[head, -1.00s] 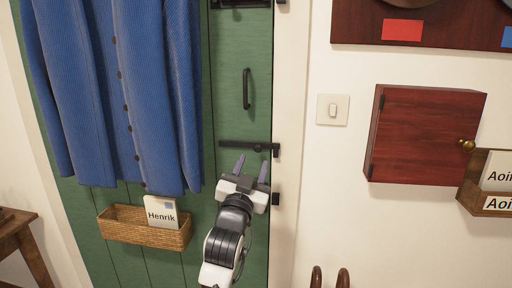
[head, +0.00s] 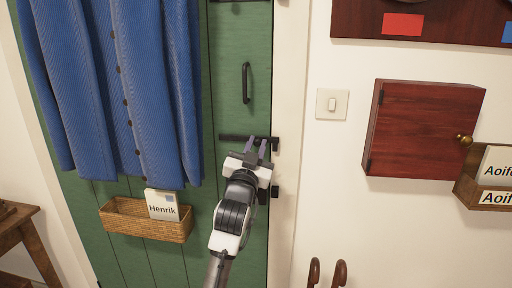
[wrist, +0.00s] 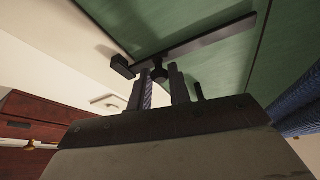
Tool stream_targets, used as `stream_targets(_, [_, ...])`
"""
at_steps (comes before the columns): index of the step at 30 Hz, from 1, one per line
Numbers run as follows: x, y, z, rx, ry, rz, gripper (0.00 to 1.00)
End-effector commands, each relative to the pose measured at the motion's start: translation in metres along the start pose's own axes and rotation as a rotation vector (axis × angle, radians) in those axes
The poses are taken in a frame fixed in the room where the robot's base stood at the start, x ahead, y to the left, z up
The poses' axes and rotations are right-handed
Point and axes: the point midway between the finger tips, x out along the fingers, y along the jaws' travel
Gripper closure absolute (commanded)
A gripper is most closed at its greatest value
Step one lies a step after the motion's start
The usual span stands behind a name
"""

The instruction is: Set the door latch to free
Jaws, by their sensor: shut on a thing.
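The door latch (head: 236,137) is a black bar lying level on the green door, its right end at a black catch (head: 275,144) on the white frame. In the wrist view the bar (wrist: 213,38) crosses the door to the catch (wrist: 122,67). My gripper (head: 257,147) is at the right half of the bar, from below. In the wrist view its fingers (wrist: 162,78) are shut on the latch's round knob (wrist: 158,73). In the head view the fingers hide the knob.
A blue garment (head: 110,90) hangs on the door, above a wicker basket (head: 135,222) with a card marked Henrik (head: 162,205). A black door handle (head: 245,83) is above the latch. A light switch (head: 332,104) and red cabinet (head: 420,130) are on the right wall.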

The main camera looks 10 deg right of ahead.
Motion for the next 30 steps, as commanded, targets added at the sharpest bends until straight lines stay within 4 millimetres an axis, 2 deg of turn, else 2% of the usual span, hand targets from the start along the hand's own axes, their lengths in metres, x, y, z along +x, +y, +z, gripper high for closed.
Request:
stream_targets(14, [0.003,0.000,-0.006,-0.040,0.000,-0.014,1.00])
stream_targets(30, [0.015,-0.014,-0.036,-0.357,0.000,-0.145,1.00])
